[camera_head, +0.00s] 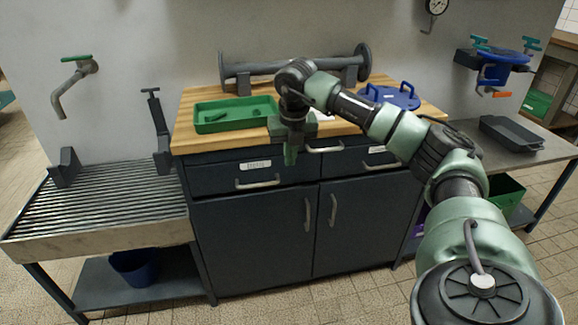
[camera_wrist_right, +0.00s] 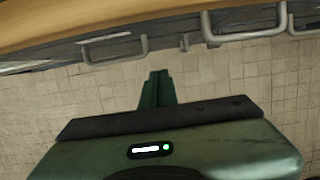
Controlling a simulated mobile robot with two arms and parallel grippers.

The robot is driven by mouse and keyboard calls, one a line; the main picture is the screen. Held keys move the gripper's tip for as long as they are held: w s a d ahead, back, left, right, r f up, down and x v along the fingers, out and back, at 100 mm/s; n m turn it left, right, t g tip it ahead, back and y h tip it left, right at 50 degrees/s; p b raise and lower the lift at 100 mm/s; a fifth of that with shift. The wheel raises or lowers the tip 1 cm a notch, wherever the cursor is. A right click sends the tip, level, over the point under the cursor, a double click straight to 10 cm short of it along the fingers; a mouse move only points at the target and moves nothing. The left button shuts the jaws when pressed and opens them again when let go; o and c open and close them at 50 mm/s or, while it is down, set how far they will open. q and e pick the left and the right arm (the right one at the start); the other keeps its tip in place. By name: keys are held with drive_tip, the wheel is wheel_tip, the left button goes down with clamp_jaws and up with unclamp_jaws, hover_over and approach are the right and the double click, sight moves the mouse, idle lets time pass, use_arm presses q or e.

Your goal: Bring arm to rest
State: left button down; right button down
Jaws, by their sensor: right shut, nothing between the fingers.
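My right arm comes in from the lower right in the head view and reaches to the front of the workbench. My right gripper (camera_head: 290,157) points down in front of the bench's drawers, just off the wooden top's front edge. Its fingers are shut together with nothing between them. The right wrist view shows the closed fingers (camera_wrist_right: 158,88) above tiled floor, with drawer handles beyond them. My left gripper is not in either view.
The wooden bench top (camera_head: 188,135) bears a green tray (camera_head: 205,127), a grey flanged pipe (camera_head: 290,68) and a blue disc with handles (camera_head: 400,100). A slatted table (camera_head: 90,215) stands left. A dark tray (camera_head: 512,135) lies on the right table. Open floor lies in front.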

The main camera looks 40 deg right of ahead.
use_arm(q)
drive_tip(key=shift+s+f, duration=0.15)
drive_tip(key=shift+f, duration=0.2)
use_arm(e)
drive_tip(key=shift+v, duration=0.75)
